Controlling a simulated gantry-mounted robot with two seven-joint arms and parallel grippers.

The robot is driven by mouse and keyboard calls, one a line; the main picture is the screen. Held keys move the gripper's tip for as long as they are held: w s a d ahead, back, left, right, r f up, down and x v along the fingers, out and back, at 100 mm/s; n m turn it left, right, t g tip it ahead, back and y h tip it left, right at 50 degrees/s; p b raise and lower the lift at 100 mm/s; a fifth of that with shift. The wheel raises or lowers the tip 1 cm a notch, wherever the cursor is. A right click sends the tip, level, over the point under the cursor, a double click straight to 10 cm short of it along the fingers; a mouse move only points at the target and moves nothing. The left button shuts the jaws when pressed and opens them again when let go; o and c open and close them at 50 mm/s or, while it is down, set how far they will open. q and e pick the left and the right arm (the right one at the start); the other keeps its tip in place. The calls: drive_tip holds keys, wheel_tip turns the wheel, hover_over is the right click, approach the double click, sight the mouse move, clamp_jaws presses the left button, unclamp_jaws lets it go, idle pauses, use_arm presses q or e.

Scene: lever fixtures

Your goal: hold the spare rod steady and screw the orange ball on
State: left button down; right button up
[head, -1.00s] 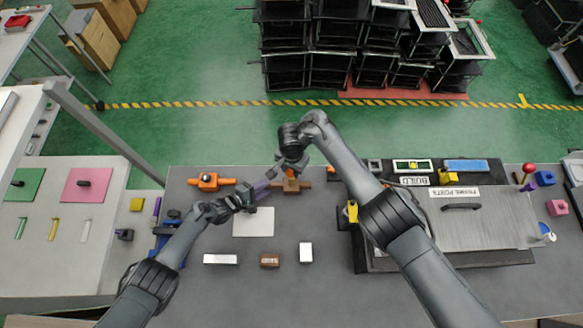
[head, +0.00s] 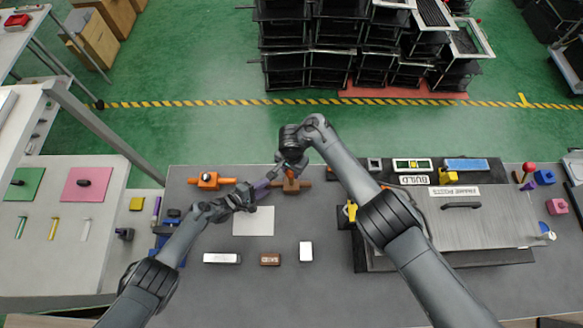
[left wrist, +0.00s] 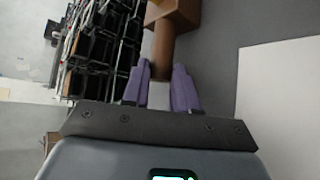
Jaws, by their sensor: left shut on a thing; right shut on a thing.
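My left gripper (head: 270,185), with purple fingers, reaches from the left to the brown fixture (head: 291,186) at the middle of the table's far edge. In the left wrist view its fingers (left wrist: 160,88) straddle the end of a brown cylinder, the spare rod (left wrist: 163,52), which joins a brown block (left wrist: 176,12). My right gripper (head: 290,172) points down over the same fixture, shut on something. A small orange patch under it, likely the orange ball (head: 290,175), is mostly hidden by the gripper. The contact between ball and rod cannot be made out.
An orange fixture (head: 209,181) stands to the left. A white sheet (head: 253,222) lies in front of the fixture. White, brown and white blocks (head: 270,259) lie nearer. A grey panel with a handle (head: 475,220) fills the right.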

drive_tip(key=shift+f, duration=0.4)
drive_tip(key=o, duration=1.1)
drive_tip(key=shift+r, duration=3.75)
